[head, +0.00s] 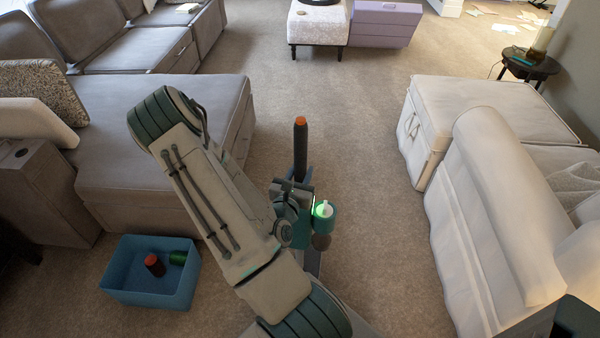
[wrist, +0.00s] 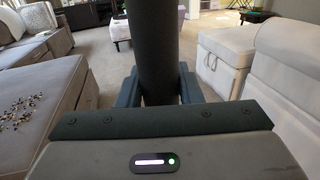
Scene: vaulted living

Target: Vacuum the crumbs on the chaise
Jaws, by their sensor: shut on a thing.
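My gripper (head: 300,190) is shut on a dark upright tube with an orange tip, which looks like the handheld vacuum (head: 300,148). The vacuum also shows between the jaws in the wrist view (wrist: 153,50). It stands over the carpet, right of the grey chaise (head: 150,110) and apart from it. In the wrist view, dark and pale crumbs (wrist: 20,103) lie scattered on the chaise top at the left. In the head view my arm covers part of the chaise, and I cannot make out the crumbs there.
A blue bin (head: 125,285) with a red and a green item stands on the floor in front of the chaise. A white sofa (head: 490,220) is at right. A patterned ottoman (head: 318,28) and purple chest (head: 385,25) stand at the back. Carpet between the sofas is clear.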

